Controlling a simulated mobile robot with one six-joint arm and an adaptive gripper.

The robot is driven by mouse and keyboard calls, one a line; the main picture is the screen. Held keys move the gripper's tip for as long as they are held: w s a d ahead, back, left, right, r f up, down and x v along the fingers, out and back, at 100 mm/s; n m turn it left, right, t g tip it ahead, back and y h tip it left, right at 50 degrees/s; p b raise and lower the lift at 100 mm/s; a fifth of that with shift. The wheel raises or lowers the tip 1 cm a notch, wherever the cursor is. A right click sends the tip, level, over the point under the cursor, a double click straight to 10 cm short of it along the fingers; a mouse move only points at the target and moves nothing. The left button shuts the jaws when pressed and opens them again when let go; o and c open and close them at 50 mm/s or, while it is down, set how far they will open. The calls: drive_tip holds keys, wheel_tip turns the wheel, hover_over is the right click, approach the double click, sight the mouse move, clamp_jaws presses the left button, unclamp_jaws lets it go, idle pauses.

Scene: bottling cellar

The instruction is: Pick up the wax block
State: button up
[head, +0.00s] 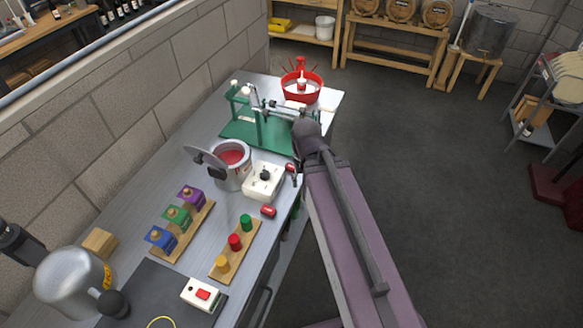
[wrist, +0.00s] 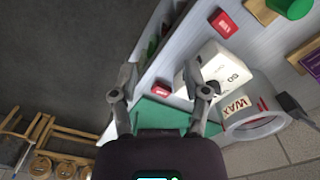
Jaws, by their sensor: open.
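Two small red blocks lie on the metal bench near its front edge; they look like wax blocks. One red block (head: 291,167) is beside the white control box, and it also shows between the fingers in the wrist view (wrist: 162,92). The other red block (head: 268,211) is nearer the wooden strip of coloured pegs and shows at the top of the wrist view (wrist: 224,24). My gripper (wrist: 166,84) is open and empty, with a finger on either side of the line to the first block. I cannot tell the remaining height above it.
The white control box (head: 263,181) with a dark knob is close beside the block. Behind it stand an open wax pot (head: 232,177) with red contents and a green bench device (head: 270,131). A peg strip (head: 235,250) lies nearer.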

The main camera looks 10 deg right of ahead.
drive_tip(key=shift+d, duration=0.1)
drive_tip(key=w+f+n+b, duration=0.1)
drive_tip(key=w+n, duration=0.9)
drive_tip(key=w, duration=0.9)
drive_tip(key=shift+d+n, duration=0.3)
drive_tip(key=shift+d, duration=0.05)
drive_tip(key=shift+f, duration=0.1)
drive_tip(key=b, duration=0.9)
hover_over(292, 170)
wheel_tip(292, 170, down, 8)
drive_tip(key=shift+f, duration=0.2)
drive_tip(key=shift+f, duration=0.1)
drive_tip(key=shift+a+f+b, duration=0.1)
drive_tip(key=shift+f+b, duration=2.3)
drive_tip(key=shift+f, duration=0.1)
